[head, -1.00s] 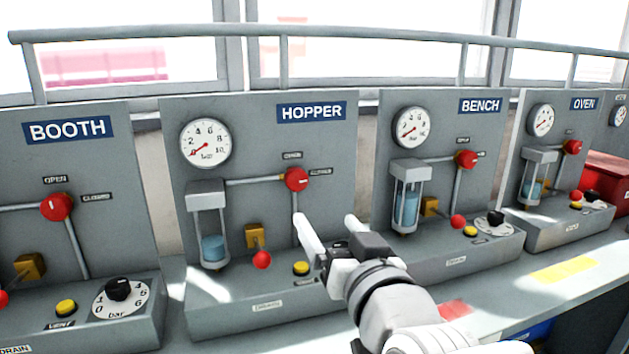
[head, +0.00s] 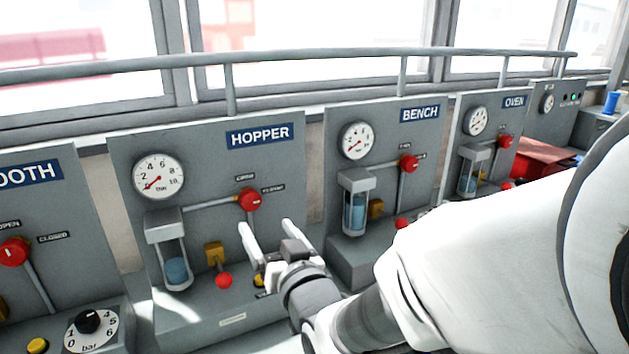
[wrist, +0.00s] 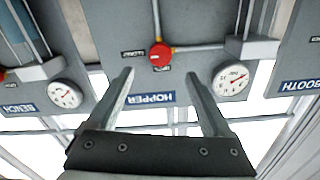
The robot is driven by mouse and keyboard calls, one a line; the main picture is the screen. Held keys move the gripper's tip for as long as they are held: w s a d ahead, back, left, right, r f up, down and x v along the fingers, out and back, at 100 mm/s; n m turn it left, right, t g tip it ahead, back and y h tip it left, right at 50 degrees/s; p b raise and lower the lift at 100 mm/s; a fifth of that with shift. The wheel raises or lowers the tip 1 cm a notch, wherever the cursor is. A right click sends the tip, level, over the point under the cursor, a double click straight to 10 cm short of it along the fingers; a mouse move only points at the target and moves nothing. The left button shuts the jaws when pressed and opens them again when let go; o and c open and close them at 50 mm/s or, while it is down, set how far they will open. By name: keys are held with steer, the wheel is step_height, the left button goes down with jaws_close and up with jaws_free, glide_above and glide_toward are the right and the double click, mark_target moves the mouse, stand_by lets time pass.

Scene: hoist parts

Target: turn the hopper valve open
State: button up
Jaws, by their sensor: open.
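The hopper valve (head: 250,200) is a round red knob on the grey panel under the HOPPER sign (head: 259,135). Pipes run from it to the left and downward, and small OPEN and CLOSED labels sit above it and to its right. My gripper (head: 265,228) is open and empty, in front of the panel and just below the valve in the head view. In the wrist view the picture is upside down. There the valve (wrist: 160,54) shows beyond and between the spread fingers (wrist: 160,82), apart from them.
The hopper panel also carries a gauge (head: 158,176), a sight glass (head: 174,255) and a red-tipped lever (head: 223,280). The booth panel (head: 50,215) stands left and the bench panel (head: 385,150) right, each with its own red valve. A rail (head: 300,67) runs above.

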mark_target(252, 204)
steer(key=x, duration=0.9)
jaws_close()
